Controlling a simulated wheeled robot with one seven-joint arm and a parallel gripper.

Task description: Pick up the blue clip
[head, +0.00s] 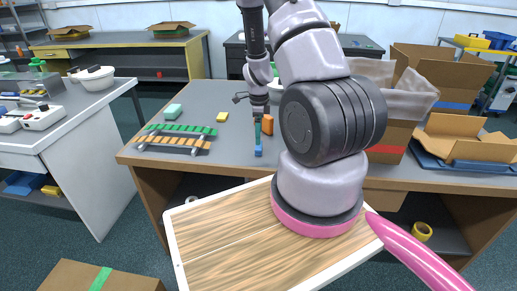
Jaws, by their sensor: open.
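A small blue piece (258,151), which looks like the blue clip, lies on the grey table near its front edge. A narrow dark teal part shows just behind it; I cannot tell whether they are joined. My gripper (258,113) points down over the table, just behind the blue piece in the picture. It is open, but its fingertips are small and dark here. I cannot tell how high it is or whether it touches anything. An orange block (267,125) stands right beside it, on the right.
On the table (225,152) are an orange and green slatted rack (178,138), a mint block (173,111) and a yellow block (223,117). Open cardboard boxes (455,75) fill the right side. My arm covers the middle. The table between rack and gripper is mostly clear.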

